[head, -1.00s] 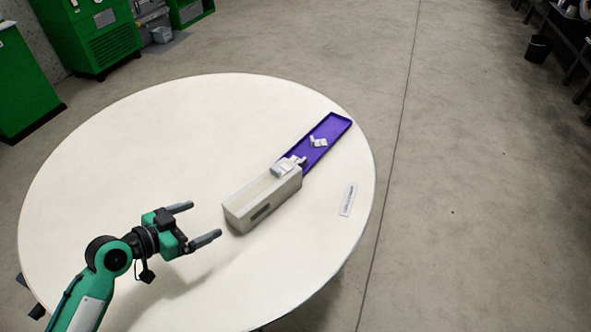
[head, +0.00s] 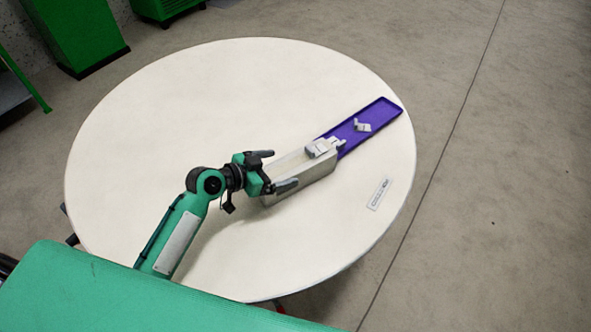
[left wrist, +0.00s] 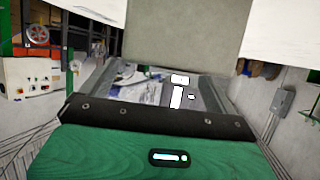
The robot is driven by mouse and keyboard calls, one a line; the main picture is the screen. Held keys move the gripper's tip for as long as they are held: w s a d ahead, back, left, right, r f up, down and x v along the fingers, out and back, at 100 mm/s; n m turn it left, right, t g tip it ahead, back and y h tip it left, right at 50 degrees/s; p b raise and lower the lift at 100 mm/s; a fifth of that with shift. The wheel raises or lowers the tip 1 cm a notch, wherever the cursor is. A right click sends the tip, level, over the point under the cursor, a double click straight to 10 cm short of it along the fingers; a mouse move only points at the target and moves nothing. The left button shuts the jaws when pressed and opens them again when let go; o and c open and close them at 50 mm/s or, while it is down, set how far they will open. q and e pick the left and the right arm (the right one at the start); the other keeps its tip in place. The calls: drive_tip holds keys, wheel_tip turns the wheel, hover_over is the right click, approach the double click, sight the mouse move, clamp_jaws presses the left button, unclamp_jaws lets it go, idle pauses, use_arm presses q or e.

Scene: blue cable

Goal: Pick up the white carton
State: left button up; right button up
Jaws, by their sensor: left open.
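A long off-white carton (head: 312,176) lies on the round white table (head: 150,110), its near end toward my left gripper. Small white pieces (head: 320,148) rest on its far end. My left gripper (head: 275,170) is open at the near end, one finger on each side of it in the head view. I cannot tell whether the fingers touch it. In the left wrist view a plain grey-beige face at the top, likely the carton (left wrist: 185,40), is close to the camera. My right gripper is not in view.
A purple tray (head: 384,110) with small white pieces (head: 362,125) adjoins the carton's far end. A flat white label strip (head: 380,192) lies to the right, near the table edge. The table's left and back are clear. Green cabinets (head: 70,35) stand behind on the floor.

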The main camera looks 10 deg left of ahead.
sight(293, 164)
use_arm(q)
drive_tip(key=p+x, duration=0.1)
drive_tip(key=x, duration=0.3)
drive_tip(key=shift+w+a, duration=0.15)
drive_tip(key=shift+w, duration=0.1)
drive_tip(key=shift+w+d+f, duration=0.25)
drive_tip(key=shift+w+d, duration=0.05)
drive_tip(key=shift+w, duration=0.05)
drive_tip(key=shift+c, duration=0.8)
drive_tip(key=c, duration=1.4)
drive_tip(key=shift+r, duration=0.15)
drive_tip(key=shift+c, duration=1)
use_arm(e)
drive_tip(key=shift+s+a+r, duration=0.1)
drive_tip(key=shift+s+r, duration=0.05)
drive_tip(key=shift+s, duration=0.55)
